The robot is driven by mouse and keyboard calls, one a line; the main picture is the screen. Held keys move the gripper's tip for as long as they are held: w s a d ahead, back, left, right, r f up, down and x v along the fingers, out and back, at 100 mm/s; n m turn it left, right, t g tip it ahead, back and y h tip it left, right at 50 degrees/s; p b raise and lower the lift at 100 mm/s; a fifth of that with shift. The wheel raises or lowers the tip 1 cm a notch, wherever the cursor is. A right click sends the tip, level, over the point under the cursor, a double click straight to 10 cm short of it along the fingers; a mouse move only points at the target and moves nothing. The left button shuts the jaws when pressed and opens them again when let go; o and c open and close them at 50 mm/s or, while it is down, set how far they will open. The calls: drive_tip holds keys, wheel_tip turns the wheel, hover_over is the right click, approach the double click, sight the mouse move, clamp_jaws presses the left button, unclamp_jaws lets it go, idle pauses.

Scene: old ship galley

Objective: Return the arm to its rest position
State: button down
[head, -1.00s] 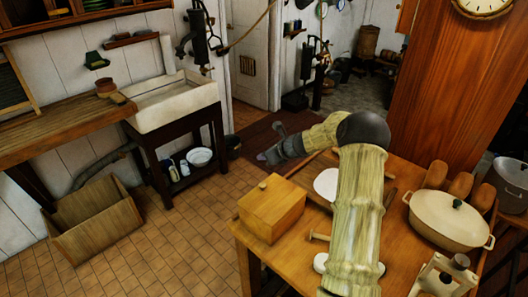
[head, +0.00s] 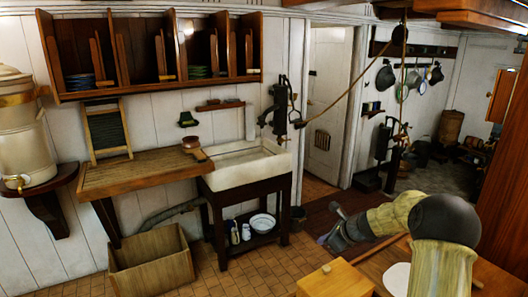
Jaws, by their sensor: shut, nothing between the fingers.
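My arm (head: 445,220) reaches up from the bottom right of the head view, bends at a dark round joint and extends left. My gripper (head: 333,228) is at its far end, small and dark grey, pointing left and away from me. It is shut and holds nothing that I can see. It appears in front of the dark mat on the floor, beyond the wooden table (head: 382,262). The lower part of my arm is cut off by the frame's bottom edge.
A wooden box (head: 335,282) and a white plate (head: 397,278) are on the table below my forearm. A white sink (head: 245,168), a wooden counter (head: 140,174) and an open crate (head: 150,262) stand left. Tiled floor (head: 265,262) lies clear between.

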drive_tip(key=s+a+n+g+h+b, duration=0.1)
drive_tip(key=s+a+n, duration=0.3)
drive_tip(key=s+n, duration=0.8)
drive_tip(key=s+a+f+n+g+h+b, duration=0.1)
drive_tip(key=s+a+n+g+h+b, duration=0.1)
drive_tip(key=s+n, duration=1.1)
drive_tip(key=s+a+g+h, duration=0.1)
drive_tip(key=s+h, duration=0.1)
drive_tip(key=s, duration=0.6)
drive_tip(key=shift+a+n+b, duration=0.3)
drive_tip(key=shift+a, duration=0.1)
drive_tip(key=shift+s, duration=0.15)
